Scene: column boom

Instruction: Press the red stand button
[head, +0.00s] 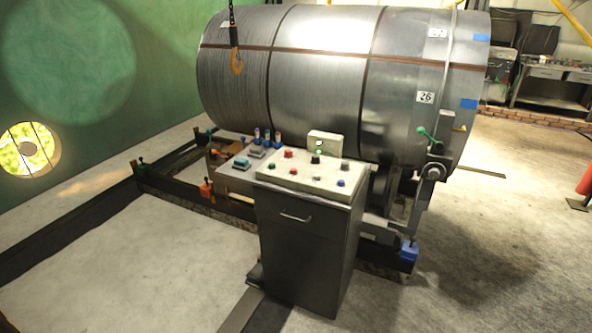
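A dark grey control stand (305,245) with a pale sloped top (300,181) stands in the middle of the head view. A red button (288,154) sits at the back left of that top. A smaller red control (292,171) sits nearer the middle of it. Other small controls on the top include a green one (272,168), a black one (315,159) and a blue one (341,183). The controls are too small to tell whether any is pressed. My gripper is not in view.
A large metal drum (320,80) lies on a dark floor frame behind the stand. A hook (236,62) hangs in front of the drum. Floor is clear at front left and right (500,260).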

